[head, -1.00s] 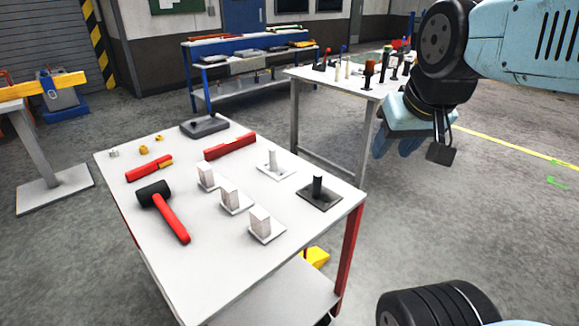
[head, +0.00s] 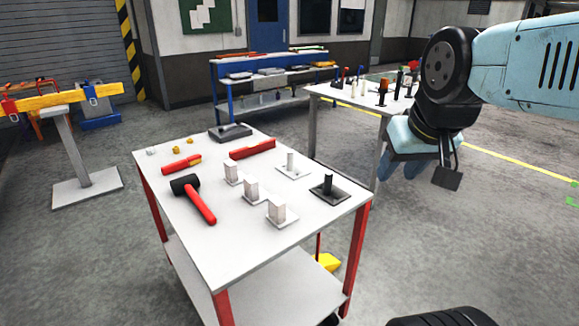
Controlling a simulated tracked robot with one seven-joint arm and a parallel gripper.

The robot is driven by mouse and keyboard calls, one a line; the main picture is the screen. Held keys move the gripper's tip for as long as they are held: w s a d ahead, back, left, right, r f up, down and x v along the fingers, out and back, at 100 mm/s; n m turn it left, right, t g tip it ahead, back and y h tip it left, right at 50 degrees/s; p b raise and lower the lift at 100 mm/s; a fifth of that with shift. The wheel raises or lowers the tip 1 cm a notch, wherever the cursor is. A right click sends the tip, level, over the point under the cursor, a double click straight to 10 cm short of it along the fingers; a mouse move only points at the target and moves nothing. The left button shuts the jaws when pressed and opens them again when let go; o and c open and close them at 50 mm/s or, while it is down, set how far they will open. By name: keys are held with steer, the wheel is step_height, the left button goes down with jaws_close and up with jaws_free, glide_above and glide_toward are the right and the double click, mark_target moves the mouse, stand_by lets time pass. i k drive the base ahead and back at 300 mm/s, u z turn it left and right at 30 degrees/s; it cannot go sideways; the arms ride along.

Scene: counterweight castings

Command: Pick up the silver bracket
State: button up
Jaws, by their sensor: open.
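A light silver-grey bracket (head: 291,166), a flat plate with an upright post, lies on the right part of the cart's white top (head: 185,245) in the head view. A dark bracket of like shape (head: 328,188) lies to its right, nearer the corner. Several paler blocks on plates, one of them here (head: 277,213), stand in a row to its left and front. My gripper (head: 405,167) hangs at the right of the picture, open and empty, well apart from the cart. Its fingers are partly hidden by my wrist.
A black mallet with a red handle (head: 198,198) and red tools (head: 252,149) lie on the cart. A dark block (head: 230,132) sits at its far edge. A second table (head: 335,93) with upright parts stands behind. Open floor lies to the right.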

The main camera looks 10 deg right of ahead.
mark_target(291, 168)
steer(key=u, duration=0.05)
steer(key=i, duration=0.9)
steer(key=z, duration=0.05)
